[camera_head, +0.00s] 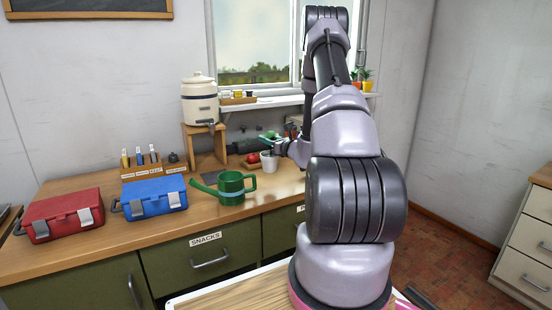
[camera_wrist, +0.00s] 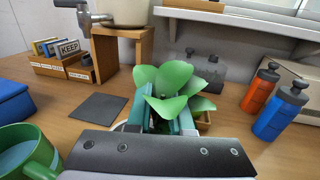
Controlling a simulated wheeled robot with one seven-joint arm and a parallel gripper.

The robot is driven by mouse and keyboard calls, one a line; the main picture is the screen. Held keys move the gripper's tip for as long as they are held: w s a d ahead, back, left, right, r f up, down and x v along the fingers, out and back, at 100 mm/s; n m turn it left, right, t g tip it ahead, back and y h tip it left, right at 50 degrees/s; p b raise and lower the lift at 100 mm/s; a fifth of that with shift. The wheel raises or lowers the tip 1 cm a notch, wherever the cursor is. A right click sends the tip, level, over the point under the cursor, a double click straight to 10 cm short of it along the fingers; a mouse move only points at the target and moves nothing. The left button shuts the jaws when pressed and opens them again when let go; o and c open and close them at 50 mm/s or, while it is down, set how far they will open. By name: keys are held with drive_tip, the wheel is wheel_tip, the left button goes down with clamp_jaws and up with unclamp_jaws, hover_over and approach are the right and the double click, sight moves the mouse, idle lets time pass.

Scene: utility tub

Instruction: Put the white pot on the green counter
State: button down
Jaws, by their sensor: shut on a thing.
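The white pot (camera_head: 268,162) shows below my gripper (camera_head: 274,144) in the head view, over the far right part of the green counter (camera_head: 80,262), which has a wooden top. Whether its base touches the top I cannot tell. In the wrist view a plant with broad green leaves (camera_wrist: 172,78) rises between the teal fingers of my gripper (camera_wrist: 168,122). The fingers are shut on the pot, which is mostly hidden there by the leaves and my gripper.
A green watering can (camera_head: 232,188), a blue case (camera_head: 153,198) and a red case (camera_head: 62,214) stand to the left. A dispenser (camera_head: 200,102) sits on a wooden stand behind. Orange and blue bottles (camera_wrist: 278,112) stand at right. A dark mat (camera_wrist: 98,106) lies flat nearby.

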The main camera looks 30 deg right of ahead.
drive_tip(key=shift+f, duration=3.05)
drive_tip(key=c, duration=0.8)
unclamp_jaws()
